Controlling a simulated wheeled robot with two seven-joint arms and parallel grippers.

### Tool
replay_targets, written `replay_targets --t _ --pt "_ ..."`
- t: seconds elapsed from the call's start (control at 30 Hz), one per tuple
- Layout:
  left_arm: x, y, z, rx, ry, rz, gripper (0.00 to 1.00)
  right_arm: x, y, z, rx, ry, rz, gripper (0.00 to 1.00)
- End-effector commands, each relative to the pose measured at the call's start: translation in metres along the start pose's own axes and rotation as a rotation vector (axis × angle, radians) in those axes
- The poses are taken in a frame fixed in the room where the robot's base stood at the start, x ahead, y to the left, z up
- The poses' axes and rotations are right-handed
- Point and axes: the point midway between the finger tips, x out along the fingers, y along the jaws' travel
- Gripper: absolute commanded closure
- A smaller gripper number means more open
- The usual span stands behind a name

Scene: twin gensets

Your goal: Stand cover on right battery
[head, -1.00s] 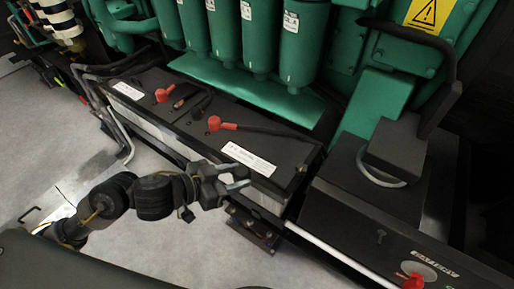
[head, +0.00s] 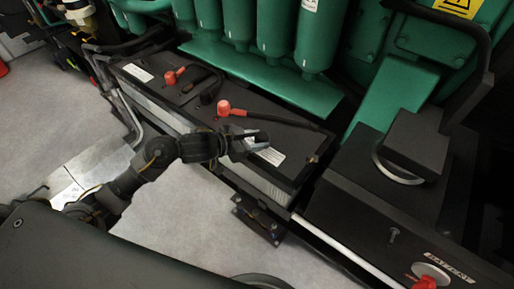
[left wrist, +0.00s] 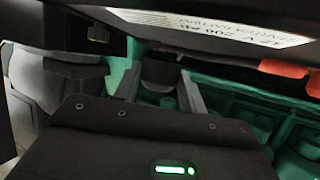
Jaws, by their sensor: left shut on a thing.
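A long black-topped battery (head: 205,112) with white labels and two red terminal caps (head: 223,107) lies below the green engine in the head view. My left gripper (head: 256,143) is at its right part, overlapping the right label (head: 268,154). In the left wrist view my left gripper (left wrist: 160,90) has its two grey fingers on either side of a dark piece (left wrist: 161,74). I cannot tell for sure that this piece is the cover. The battery's black edge and label (left wrist: 200,22) fill the top of that view. My right gripper is not seen.
A black box (head: 375,195) with a block and grey loop on top stands to the right. A red knob (head: 424,282) is at its front. Green cylinders (head: 270,30) stand close behind the battery. The grey floor (head: 60,110) at the left is clear.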

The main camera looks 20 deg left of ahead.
Motion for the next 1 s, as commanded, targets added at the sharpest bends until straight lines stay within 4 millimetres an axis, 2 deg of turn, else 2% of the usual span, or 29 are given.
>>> replay_targets --t 0.27,0.47,0.53,0.7,0.97,1.0 --pt "0.008 -0.005 0.006 0.000 0.001 0.000 0.80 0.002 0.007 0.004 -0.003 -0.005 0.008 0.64" --pt "0.021 -0.008 0.031 -0.003 -0.002 0.001 0.80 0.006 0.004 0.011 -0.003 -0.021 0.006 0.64" --pt "0.023 -0.008 0.036 -0.002 -0.001 0.000 0.80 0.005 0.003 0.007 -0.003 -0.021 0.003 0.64" --pt "0.024 -0.008 0.037 0.001 0.001 0.000 0.80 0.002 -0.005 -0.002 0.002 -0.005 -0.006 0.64" --pt "0.025 -0.008 0.041 -0.001 0.000 0.000 0.80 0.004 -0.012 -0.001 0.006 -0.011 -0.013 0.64" --pt "0.025 -0.008 0.040 0.000 0.000 0.000 0.54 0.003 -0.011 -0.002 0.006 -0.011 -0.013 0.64"
